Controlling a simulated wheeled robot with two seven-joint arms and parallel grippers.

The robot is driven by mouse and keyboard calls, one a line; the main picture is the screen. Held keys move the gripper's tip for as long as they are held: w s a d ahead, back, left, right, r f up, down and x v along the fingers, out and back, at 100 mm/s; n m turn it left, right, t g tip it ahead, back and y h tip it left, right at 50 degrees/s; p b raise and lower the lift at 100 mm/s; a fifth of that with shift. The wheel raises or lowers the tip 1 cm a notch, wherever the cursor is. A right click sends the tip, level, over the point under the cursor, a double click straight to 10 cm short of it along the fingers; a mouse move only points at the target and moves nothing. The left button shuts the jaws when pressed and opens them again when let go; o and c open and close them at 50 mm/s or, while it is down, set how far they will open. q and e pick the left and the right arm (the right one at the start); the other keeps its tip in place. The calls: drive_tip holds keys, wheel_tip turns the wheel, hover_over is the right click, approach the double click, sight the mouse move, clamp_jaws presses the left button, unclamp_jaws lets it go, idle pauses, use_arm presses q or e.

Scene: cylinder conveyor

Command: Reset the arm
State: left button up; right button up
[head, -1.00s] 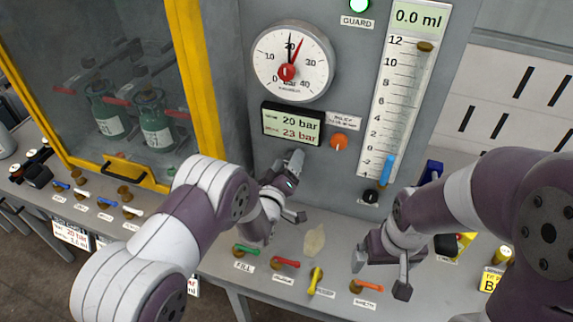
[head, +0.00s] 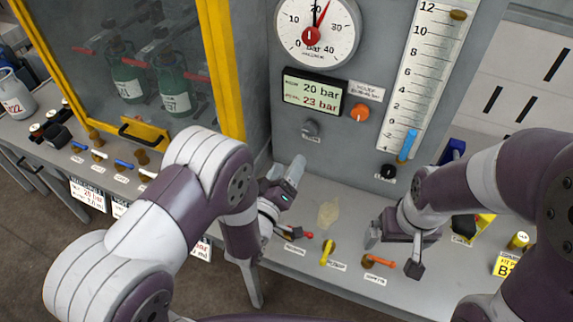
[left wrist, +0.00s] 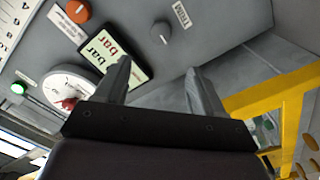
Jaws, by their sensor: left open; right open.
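My left gripper (head: 285,175) is open and empty in front of the grey panel, below the grey knob (head: 311,128) and the pressure display (head: 313,93). In the left wrist view its two fingers (left wrist: 160,88) stand wide apart with nothing between them. The grey knob (left wrist: 160,33) shows beyond the fingertips, apart from them. My right gripper (head: 394,252) is open and empty, its fingers pointing down above the shelf near the orange lever (head: 380,261). Whether it touches the lever is hard to tell.
The yellow-framed glass guard (head: 222,75) with green bottles (head: 174,98) behind it stands at left. A red lever (head: 300,236) and a yellow lever (head: 328,252) sit on the shelf between my arms. A dial gauge (head: 335,45) and a scale (head: 405,100) are on the panel.

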use_arm(q)
wheel_tip(320, 180, down, 8)
drive_tip(key=s+m+g+y, duration=0.2)
drive_tip(key=m+g, duration=0.1)
drive_tip(key=g, duration=0.2)
drive_tip(key=s+a+f+m+g+y, duration=0.2)
drive_tip(key=s+a+m+g, duration=0.1)
drive_tip(key=s+a+g, duration=0.3)
drive_tip(key=s+a+r+g, duration=0.2)
drive_tip(key=s+a+r, duration=0.2)
drive_tip(key=r, duration=0.2)
drive_tip(key=s+a+r+g+y, duration=0.1)
drive_tip(key=s+a+r+g, duration=0.1)
drive_tip(key=s+a+r, duration=0.2)
wheel_tip(320, 180, up, 2)
drive_tip(key=shift+s+g+y+p, duration=0.15)
drive_tip(key=shift+g+y+p, duration=0.15)
drive_tip(key=shift+g+p, duration=0.1)
